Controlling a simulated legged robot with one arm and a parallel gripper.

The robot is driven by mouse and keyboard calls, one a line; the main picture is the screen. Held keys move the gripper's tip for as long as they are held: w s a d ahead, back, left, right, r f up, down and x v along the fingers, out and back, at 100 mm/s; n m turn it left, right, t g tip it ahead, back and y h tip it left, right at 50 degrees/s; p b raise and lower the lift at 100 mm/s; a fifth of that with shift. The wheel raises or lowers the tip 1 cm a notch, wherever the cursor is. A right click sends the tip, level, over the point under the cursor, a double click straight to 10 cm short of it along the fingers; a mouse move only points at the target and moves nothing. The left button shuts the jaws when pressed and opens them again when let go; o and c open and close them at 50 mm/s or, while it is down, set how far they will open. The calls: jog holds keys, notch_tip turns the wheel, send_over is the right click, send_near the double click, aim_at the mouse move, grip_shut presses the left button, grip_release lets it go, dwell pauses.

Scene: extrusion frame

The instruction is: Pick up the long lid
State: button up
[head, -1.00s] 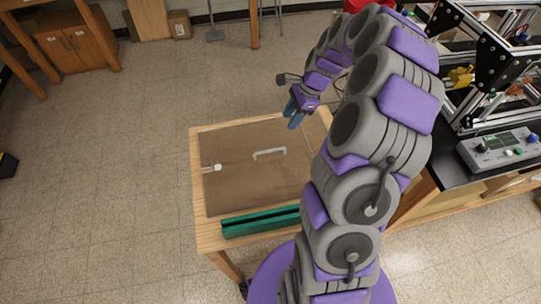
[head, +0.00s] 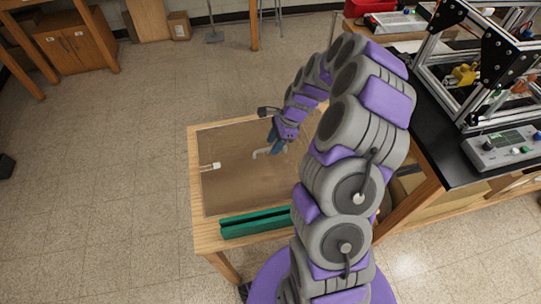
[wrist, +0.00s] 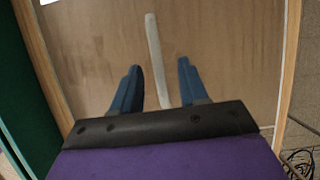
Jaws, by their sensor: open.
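The lid (head: 225,192) looks like a flat brown panel set in the wooden table top, with a pale bar handle (head: 262,153) near its middle. In the wrist view the panel (wrist: 90,65) fills most of the picture. The handle (wrist: 152,40) runs up between my two blue fingers there. My gripper (head: 275,140) is over the panel by the handle, and it also shows in the wrist view (wrist: 158,70). It is open, with one finger on each side of the handle. I cannot tell how far above the panel the fingertips are.
A long green bar (head: 254,223) lies along the table's near edge. A small white fitting (head: 210,166) sits at the panel's left side. A black bench with a control box (head: 498,150) and a metal frame (head: 478,80) stands to the right.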

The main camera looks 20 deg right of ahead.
aim_at(270, 149)
jog(key=x, duration=0.3)
jog(key=shift+a+f+b, duration=0.1)
jog(key=shift+f+b, duration=0.15)
jog(key=shift+b, duration=0.15)
jog(key=shift+c, duration=0.4)
grip_shut()
jog(key=shift+r, duration=0.1)
dwell(0.5)
